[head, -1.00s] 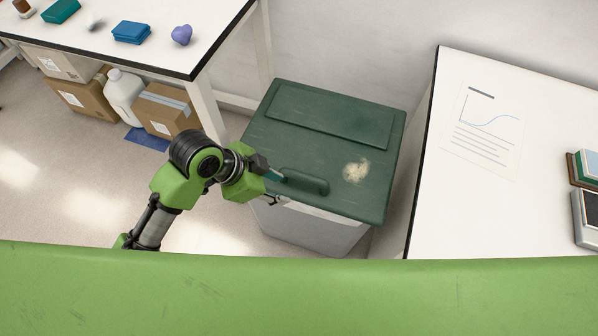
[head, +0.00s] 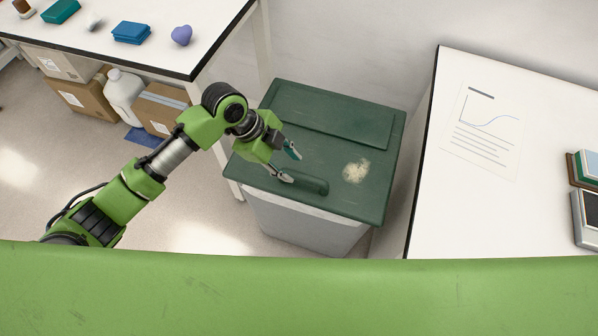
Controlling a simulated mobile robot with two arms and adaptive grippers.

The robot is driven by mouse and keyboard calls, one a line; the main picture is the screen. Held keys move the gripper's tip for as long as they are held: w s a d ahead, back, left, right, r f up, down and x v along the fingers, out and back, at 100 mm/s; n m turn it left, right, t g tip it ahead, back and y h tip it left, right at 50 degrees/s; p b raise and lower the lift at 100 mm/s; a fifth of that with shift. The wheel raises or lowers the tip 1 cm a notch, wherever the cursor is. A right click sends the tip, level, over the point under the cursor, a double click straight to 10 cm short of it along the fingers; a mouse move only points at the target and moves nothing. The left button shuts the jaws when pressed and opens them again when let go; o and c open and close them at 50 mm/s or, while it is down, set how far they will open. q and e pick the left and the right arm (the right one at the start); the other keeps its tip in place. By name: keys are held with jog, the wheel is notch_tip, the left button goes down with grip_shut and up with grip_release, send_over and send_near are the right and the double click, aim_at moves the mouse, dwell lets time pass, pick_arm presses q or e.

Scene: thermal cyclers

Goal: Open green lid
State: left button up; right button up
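The green lid (head: 330,150) lies closed on a light grey bin (head: 305,226) between two tables. It has a raised handle (head: 302,182) near its front edge and a pale worn patch on the right. My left gripper (head: 289,166) is over the front left part of the lid, just behind and left of the handle. Its two fingers are spread apart with nothing between them. One fingertip is close to the handle's left end; I cannot tell whether it touches. My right gripper is not in view.
A white table (head: 510,200) with a printed sheet (head: 482,130) stands to the right. Another table (head: 205,35) at the upper left carries blue boxes (head: 131,33) and a purple heart-shaped object (head: 182,36). Cardboard boxes (head: 160,112) and a white jug (head: 124,92) are under it.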

aim_at(300, 176)
pick_arm(q)
jog(key=x, duration=0.6)
jog(key=shift+f, duration=0.1)
grip_shut()
